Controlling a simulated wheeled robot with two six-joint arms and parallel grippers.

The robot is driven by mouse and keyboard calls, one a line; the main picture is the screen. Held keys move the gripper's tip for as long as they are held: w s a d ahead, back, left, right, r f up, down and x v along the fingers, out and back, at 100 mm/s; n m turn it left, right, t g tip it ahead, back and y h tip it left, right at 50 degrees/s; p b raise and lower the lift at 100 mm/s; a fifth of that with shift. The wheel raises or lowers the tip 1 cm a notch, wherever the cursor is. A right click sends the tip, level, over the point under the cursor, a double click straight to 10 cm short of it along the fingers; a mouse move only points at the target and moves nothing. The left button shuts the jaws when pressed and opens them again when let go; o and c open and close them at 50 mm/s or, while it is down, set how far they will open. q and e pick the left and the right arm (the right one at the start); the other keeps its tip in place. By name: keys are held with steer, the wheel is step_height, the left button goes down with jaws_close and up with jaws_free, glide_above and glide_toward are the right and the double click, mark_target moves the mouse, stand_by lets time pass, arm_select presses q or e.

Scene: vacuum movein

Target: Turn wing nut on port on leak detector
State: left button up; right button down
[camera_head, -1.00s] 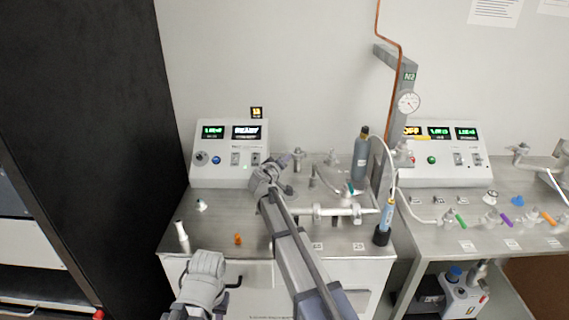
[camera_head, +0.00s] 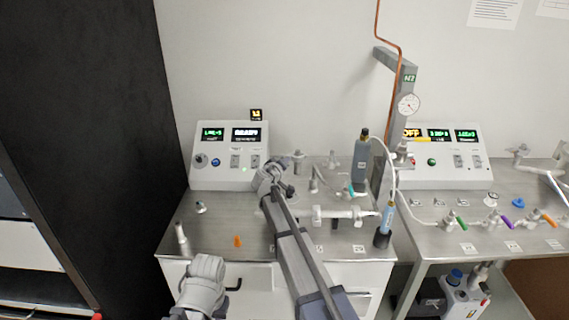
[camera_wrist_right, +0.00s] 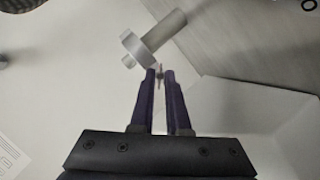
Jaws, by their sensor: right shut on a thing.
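The leak detector (camera_head: 228,172) is the grey console with two lit displays at the back of the left steel bench. Its port shows in the right wrist view as a grey tube with a round flange (camera_wrist_right: 134,48). A small, thin wing nut (camera_wrist_right: 160,76) sits below that flange, between my fingertips. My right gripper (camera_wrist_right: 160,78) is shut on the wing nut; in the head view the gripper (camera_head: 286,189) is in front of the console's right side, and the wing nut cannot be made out. My left arm's wrist (camera_head: 204,284) is low at the front; its fingertips are not clear.
A white horizontal pipe (camera_head: 340,213), a grey bottle (camera_head: 361,162) and a blue torch-like tool in a black holder (camera_head: 383,238) stand to the right. A small orange piece (camera_head: 237,241) and a white bottle (camera_head: 181,236) are on the left bench's front. A black panel rises at left.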

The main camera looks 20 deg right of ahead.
steer(key=shift+a+f+n+h+b, duration=0.1)
steer(key=shift+f+n+h+b, duration=0.35)
steer(key=shift+n+b, duration=0.35)
steer(key=shift+r+n+h+b, duration=0.1)
steer(key=shift+n+h+b, duration=0.15)
steer(key=shift+n+b, duration=0.2)
steer(key=shift+r+n+h, duration=0.15)
steer(key=shift+n+h, duration=0.15)
steer(key=shift+n, duration=0.05)
steer(key=shift+r, duration=0.1)
steer(key=c, duration=0.9)
jaws_free()
